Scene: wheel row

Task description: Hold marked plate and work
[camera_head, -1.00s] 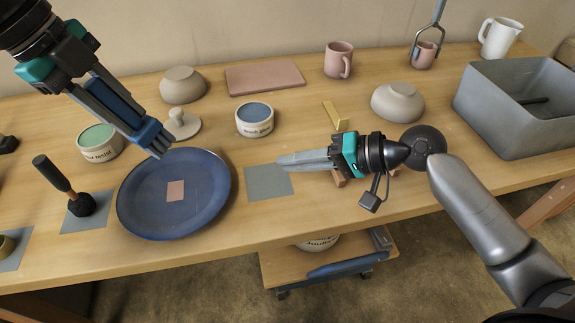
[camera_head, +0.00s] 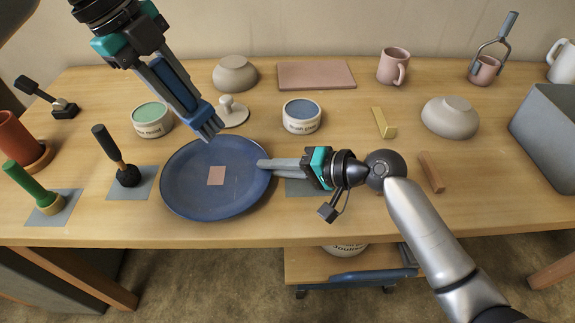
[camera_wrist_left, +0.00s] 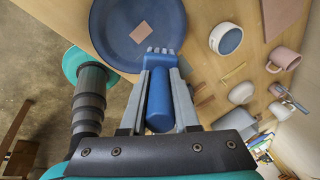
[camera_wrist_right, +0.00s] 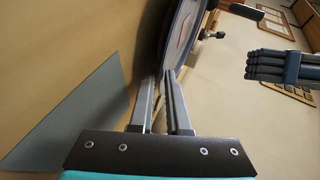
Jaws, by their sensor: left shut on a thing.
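A dark blue plate (camera_head: 190,190) lies on the table with a pink square mark (camera_head: 216,175) in its middle. My left gripper (camera_head: 185,100) is shut on a blue tool with several pale blunt prongs (camera_head: 207,124); the tool also shows in the left wrist view (camera_wrist_left: 159,100). Its prongs are over the plate's far rim; whether they touch cannot be told. My right gripper (camera_head: 270,164) points left at the plate's right rim, low over the table. In the right wrist view its fingers (camera_wrist_right: 163,100) stand slightly apart, with the rim (camera_wrist_right: 178,45) at their tips.
A grey mat (camera_head: 303,187) lies under my right gripper. Green-labelled (camera_head: 152,121) and blue (camera_head: 303,116) tubs and a white knobbed disc (camera_head: 233,112) stand behind the plate. A black-headed tool (camera_head: 118,160) stands at left. A wooden block (camera_head: 431,172) lies right.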

